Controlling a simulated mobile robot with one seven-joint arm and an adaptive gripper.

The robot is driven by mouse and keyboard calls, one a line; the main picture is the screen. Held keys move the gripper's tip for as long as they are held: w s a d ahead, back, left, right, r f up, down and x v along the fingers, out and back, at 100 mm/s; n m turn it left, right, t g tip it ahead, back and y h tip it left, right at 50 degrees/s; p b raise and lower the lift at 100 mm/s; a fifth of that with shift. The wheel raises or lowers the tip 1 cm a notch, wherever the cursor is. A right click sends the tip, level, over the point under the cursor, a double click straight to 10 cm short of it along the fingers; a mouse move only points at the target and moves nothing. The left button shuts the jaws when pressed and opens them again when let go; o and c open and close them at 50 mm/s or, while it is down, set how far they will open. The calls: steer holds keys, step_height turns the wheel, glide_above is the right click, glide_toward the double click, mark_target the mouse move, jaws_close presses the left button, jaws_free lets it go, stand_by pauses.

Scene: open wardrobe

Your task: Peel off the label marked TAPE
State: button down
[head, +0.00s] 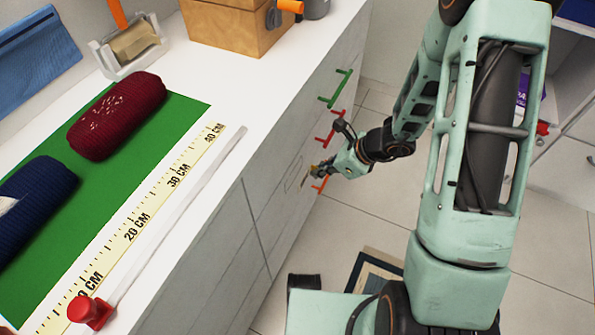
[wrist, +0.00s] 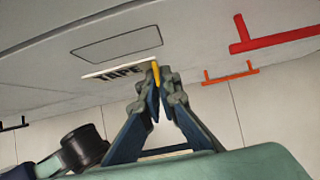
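The white label marked TAPE (wrist: 118,70) shows in the wrist view, with a yellow tab at its right end. It stands out from the pale drawer front (wrist: 45,75), below an empty dark rectangular outline (wrist: 115,45). The fingertips of my gripper (wrist: 162,75) are close together on the yellow tab. In the head view my gripper (head: 318,171) is at the drawer front, with the small label (head: 307,175) at its tips and the outline (head: 293,179) beside it. The lettering is unreadable there.
An orange handle (head: 320,184), a red handle (head: 330,128) and a green handle (head: 336,88) stick out near my gripper. The white countertop (head: 215,92) carries a green mat (head: 165,125), ruler and rolled knits. A dark-framed item (head: 375,270) lies on the floor.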

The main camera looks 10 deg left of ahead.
steer(key=shift+s+d, duration=0.25)
steer(key=shift+d, duration=0.45)
steer(key=shift+s+d, duration=0.3)
steer(key=shift+d, duration=0.45)
steer(key=shift+s+d, duration=0.25)
steer(key=shift+d, duration=0.45)
